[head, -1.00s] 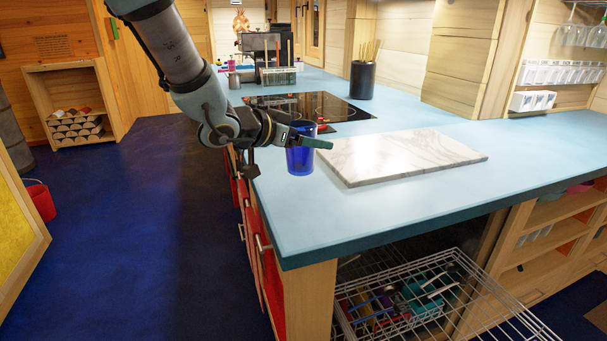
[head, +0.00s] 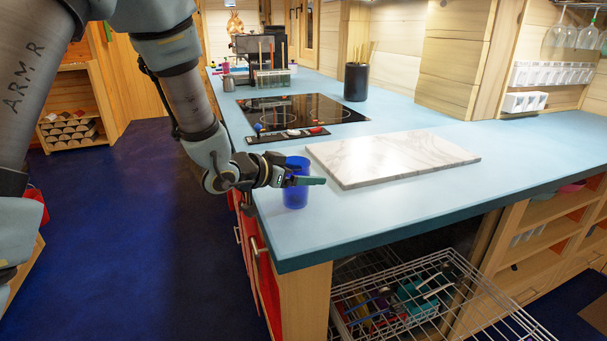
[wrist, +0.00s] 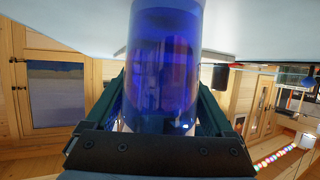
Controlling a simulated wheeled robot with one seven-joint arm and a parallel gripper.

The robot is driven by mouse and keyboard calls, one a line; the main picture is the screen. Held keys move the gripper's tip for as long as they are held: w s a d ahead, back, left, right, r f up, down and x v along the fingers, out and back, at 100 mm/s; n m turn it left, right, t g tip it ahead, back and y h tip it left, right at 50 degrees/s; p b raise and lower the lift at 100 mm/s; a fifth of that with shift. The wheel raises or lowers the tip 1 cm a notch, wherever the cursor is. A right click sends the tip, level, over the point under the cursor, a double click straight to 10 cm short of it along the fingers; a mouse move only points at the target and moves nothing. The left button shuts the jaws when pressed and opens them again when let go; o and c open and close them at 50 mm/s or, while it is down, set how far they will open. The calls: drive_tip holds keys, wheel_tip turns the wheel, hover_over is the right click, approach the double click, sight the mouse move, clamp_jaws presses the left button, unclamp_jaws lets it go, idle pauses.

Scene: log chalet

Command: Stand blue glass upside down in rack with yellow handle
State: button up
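The blue glass (head: 296,195) is at the near-left edge of the blue counter. My gripper (head: 303,181) is around it from the left, one finger crossing in front. In the wrist view the glass (wrist: 163,65) fills the space between the two fingers, which lie along its sides. The glass looks upright on its axis; I cannot tell which end is its mouth, or whether it touches the counter. A pulled-out wire rack (head: 480,310) is low under the counter, with coloured items inside. I cannot make out a yellow handle on it.
A marble board (head: 395,157) lies right of the glass. Behind are a black cooktop (head: 300,112) and a dark utensil holder (head: 356,82). The counter's front part (head: 350,220) is clear. Open shelves (head: 550,225) stand right of the rack.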

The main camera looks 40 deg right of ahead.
drive_tip(key=shift+o, duration=0.9)
drive_tip(key=shift+r, duration=0.25)
drive_tip(key=b+v, duration=0.1)
drive_tip(key=v, duration=1.1)
drive_tip(key=shift+f, duration=0.15)
